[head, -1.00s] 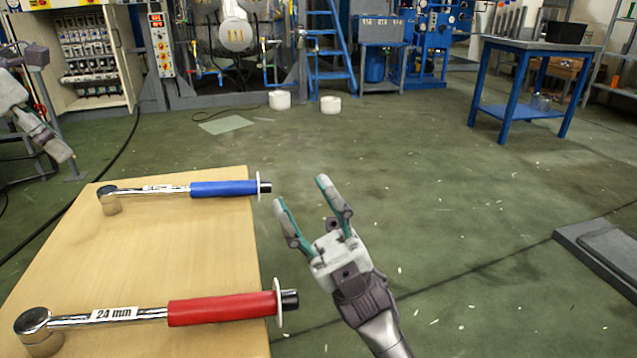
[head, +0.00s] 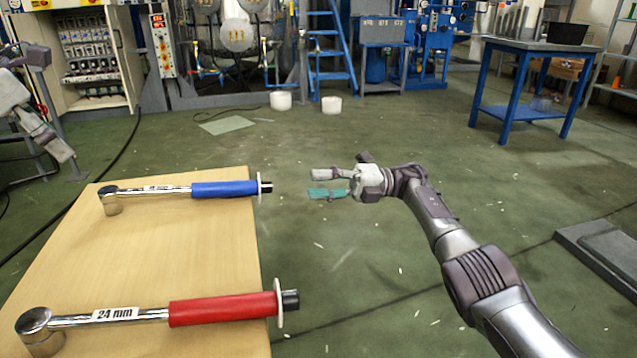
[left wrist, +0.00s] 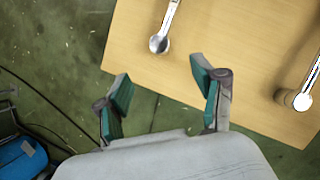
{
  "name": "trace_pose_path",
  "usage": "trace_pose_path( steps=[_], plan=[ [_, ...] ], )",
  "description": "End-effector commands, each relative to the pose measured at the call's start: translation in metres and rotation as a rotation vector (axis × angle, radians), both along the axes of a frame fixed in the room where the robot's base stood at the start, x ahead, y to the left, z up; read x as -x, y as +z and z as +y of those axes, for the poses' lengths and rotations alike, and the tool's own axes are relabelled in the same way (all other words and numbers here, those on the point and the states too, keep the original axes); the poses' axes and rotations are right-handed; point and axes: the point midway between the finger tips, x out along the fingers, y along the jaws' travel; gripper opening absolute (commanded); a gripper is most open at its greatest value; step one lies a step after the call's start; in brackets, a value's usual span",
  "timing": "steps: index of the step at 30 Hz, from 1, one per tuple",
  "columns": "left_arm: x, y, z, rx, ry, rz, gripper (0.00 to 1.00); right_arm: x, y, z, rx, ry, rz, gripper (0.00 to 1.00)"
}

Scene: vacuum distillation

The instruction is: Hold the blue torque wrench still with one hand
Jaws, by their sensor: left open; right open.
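The blue torque wrench (head: 224,189) lies on the far part of the wooden table (head: 150,250). Its ratchet head is at the left and its blue handle reaches the right edge. My right gripper (head: 318,184) is open and empty off the right edge, fingers pointing left at the handle's end, with a clear gap between. My left gripper shows partly at the left edge of the head view. In the left wrist view my left gripper (left wrist: 162,88) is open and empty, with a wrench head (left wrist: 160,44), apparently the blue wrench's, beyond its fingers.
A red torque wrench (head: 222,309) marked 24 mm lies on the near part of the table, its handle overhanging the right edge. A blue workbench (head: 520,112) stands at the back right. A grey platform (head: 600,250) is at the right.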

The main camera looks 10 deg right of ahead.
Motion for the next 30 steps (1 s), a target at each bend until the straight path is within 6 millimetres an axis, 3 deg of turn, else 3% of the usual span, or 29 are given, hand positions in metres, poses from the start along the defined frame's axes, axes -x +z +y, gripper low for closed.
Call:
trace_pose_path(
  steps=[5, 21, 30],
  plan=[
    [-0.002, -0.009, -0.002, -0.001, 0.001, 0.002, 0.68, -0.001, -0.001, -0.006, 0.015, 0.0, 0.008, 0.42],
    [-0.028, -0.099, -0.03, -0.001, 0.0, 0.004, 0.68, -0.001, -0.001, -0.005, 0.013, -0.001, 0.009, 0.42],
    [-0.036, -0.126, -0.038, -0.001, 0.001, 0.001, 0.68, -0.001, -0.001, -0.005, 0.013, -0.002, 0.009, 0.42]
  ],
)
